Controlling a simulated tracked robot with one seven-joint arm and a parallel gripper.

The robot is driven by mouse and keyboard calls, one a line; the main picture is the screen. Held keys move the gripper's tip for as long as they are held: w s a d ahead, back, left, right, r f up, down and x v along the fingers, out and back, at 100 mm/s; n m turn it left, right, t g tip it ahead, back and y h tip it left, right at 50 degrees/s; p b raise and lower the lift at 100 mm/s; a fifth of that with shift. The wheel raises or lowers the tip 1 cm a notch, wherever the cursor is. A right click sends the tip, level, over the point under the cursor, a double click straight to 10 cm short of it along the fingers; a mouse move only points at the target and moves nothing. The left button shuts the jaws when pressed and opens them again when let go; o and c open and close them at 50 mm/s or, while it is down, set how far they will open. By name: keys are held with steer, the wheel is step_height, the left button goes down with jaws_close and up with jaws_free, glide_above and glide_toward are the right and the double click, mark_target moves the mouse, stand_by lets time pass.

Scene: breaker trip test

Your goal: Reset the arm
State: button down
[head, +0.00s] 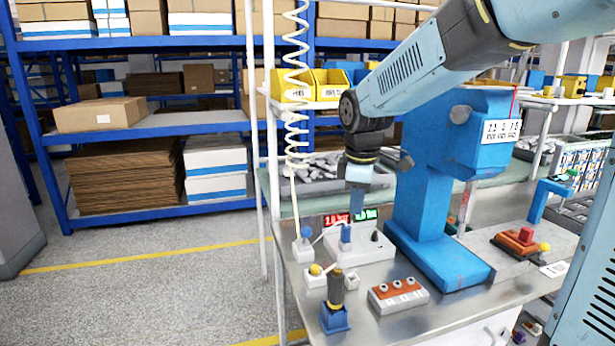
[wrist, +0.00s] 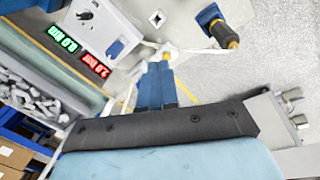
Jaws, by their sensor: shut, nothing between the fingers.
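My gripper (head: 357,203) hangs from my arm, pointing down over the steel bench, just above the white test unit (head: 372,248). Its blue fingers are together with nothing between them. In the wrist view my gripper (wrist: 160,66) reaches up from the bottom middle, its blue fingers shut. The test unit carries a blue switch (head: 346,234), which also shows in the wrist view (wrist: 115,48), apart from the fingertips. A red display (head: 337,218) and a green display (head: 366,213) are lit behind the switch.
A large blue press-like machine (head: 425,205) stands close right of my gripper. In front are a blue-based black handle (head: 335,303) and an orange-topped button box (head: 398,294). A white post (head: 272,150) and coiled cable (head: 296,80) stand left. The aisle floor (head: 140,290) is clear.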

steer(key=s+d+r+m+t, duration=0.2)
steer(key=s+d+m, duration=0.4)
steer(key=s, duration=0.3)
steer(key=s+d+r+m+t, duration=0.1)
steer(key=s+d+m, duration=0.5)
steer(key=s+m, duration=0.3)
steer(key=shift+s+d+r+t, duration=0.25)
steer(key=shift+s+r+t, duration=0.15)
steer(key=shift+s, duration=0.35)
stand_by(1.4)
